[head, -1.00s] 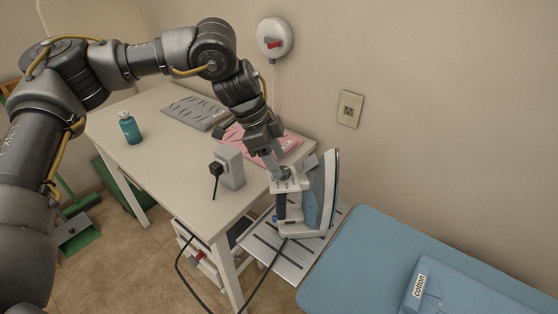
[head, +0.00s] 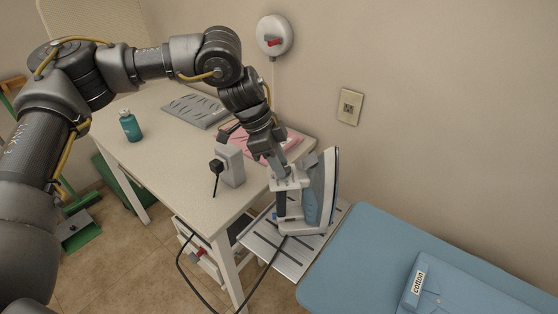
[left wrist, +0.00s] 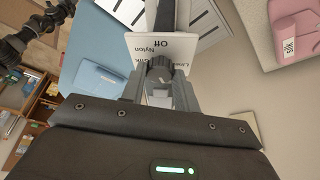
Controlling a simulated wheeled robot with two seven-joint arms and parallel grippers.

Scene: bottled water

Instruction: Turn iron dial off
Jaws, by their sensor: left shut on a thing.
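The iron (head: 318,195) stands upright on its heel on the metal rest (head: 285,250) at the end of the blue ironing board. Its dial (left wrist: 160,68) is a dark knob in the left wrist view, in front of a white label plate (left wrist: 178,46) reading "Off", "Nylon" and other words partly hidden. My left gripper (head: 280,168) reaches down to the top of the iron from the left. In the left wrist view, my left gripper (left wrist: 165,92) has its fingers shut on the dial. My right gripper is not in view.
A white table (head: 180,150) holds a teal bottle (head: 131,127), a grey box with a black plug (head: 228,166), a grey folded cloth (head: 195,110) and a pink cloth (head: 292,146). The blue ironing board (head: 370,250) carries a folded blue "cotton" garment (head: 455,285). A cord hangs below the iron.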

